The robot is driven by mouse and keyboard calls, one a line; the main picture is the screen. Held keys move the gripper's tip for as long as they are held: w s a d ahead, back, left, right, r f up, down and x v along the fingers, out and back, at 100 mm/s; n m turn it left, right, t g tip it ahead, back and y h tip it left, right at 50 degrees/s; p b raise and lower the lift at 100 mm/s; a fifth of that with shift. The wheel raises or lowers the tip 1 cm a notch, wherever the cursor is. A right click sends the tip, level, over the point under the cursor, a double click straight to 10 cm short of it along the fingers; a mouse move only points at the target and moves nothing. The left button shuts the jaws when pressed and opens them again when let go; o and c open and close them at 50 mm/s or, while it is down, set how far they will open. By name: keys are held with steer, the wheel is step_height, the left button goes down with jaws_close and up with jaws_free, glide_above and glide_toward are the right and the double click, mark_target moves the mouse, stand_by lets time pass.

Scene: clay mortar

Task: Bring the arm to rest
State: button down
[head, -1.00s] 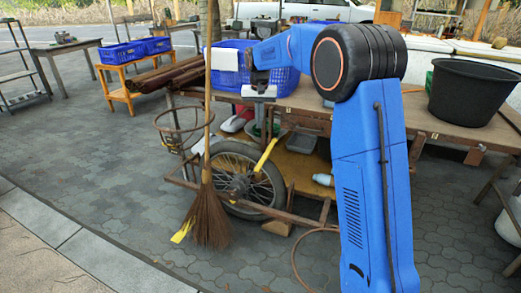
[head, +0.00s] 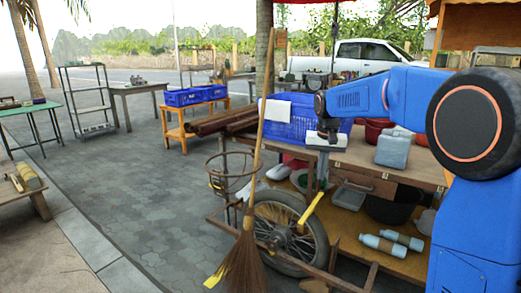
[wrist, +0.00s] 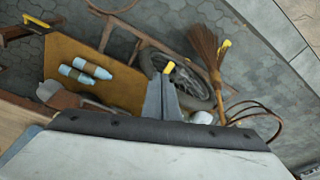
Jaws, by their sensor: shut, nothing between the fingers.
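My gripper shows in the wrist view (wrist: 166,85) as a grey wedge with its fingers together and nothing between them. In the head view my blue arm reaches in from the right edge, bent at a large dark round joint. Its end (head: 325,140) hangs in front of the blue crate (head: 290,122) on the cart table. The fingers cannot be made out clearly there. In the wrist view the gripper overlaps the cart wheel (wrist: 190,90), but I see no contact.
A broom (head: 242,258) leans upright beside the wire basket (head: 229,168) and the cart. A grey-blue jerrycan (head: 393,150) stands on the cart table. Bottles (head: 383,245) lie on its lower shelf. Open paving (head: 145,185) lies to the left.

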steer(key=s+d+r+n+t, duration=0.1)
steer(key=s+d, duration=0.1)
steer(key=s, duration=1)
steer(key=s+d+r+n+t, duration=0.1)
steer(key=s+d, duration=0.1)
steer(key=s, duration=1.1)
steer(key=s+d+f, duration=0.1)
steer(key=s+f, duration=0.3)
steer(key=s, duration=0.5)
steer(key=s+f+t, duration=0.1)
steer(key=s+f, duration=0.4)
steer(key=s, duration=0.4)
steer(key=shift+d+f+n, duration=0.25)
steer(key=shift+d+n, duration=0.1)
steer(key=shift+n, duration=0.05)
